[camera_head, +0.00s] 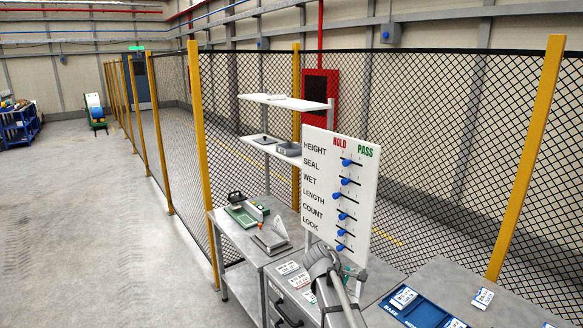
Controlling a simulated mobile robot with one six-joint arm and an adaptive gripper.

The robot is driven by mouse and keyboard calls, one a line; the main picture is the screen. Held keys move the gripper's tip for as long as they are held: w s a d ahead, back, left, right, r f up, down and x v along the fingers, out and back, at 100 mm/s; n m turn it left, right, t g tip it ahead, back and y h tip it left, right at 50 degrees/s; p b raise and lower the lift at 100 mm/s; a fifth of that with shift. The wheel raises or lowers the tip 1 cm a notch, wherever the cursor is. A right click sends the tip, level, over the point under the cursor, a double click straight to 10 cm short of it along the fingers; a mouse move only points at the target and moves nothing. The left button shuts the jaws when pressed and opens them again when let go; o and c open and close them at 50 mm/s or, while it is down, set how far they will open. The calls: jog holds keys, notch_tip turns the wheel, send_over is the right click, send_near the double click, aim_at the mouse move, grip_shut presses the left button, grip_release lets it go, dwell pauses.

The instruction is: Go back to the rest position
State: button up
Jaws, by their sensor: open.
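Grey links of my arm (336,285) rise from the bottom edge, right of centre, bent at a rounded joint in front of the white board. My gripper does not show in this view. The white board (341,190) stands upright with the words HOLD and PASS at its top. It has rows marked HEIGHT, SEAL, WET, LENGTH, COUNT and LOOK, each with a blue slider knob (347,162). The WET knob (336,195) sits furthest left.
A grey bench (291,218) behind my arm holds a green-based device (246,212) and a small stand (272,238). White shelves (286,101) stand above. At lower right a table (449,276) bears a blue tray (425,313) and cards. Mesh fencing encloses the back; open floor lies left.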

jog(key=s+a+f+m+g+y+b, duration=0.1)
jog(key=s+f+m+y, duration=0.3)
jog(key=s, duration=0.6)
jog(key=s+a+f+m+g+y+b, duration=0.1)
jog(key=s+f+m+g+y+b, duration=0.1)
jog(key=s+f+m+y, duration=0.2)
jog(key=s+m, duration=0.3)
jog(key=s, duration=0.4)
jog(key=shift+a+f, duration=0.2)
jog(key=shift+f, duration=0.1)
dwell(0.8)
jog(key=shift+c, duration=0.8)
jog(key=shift+d, duration=0.15)
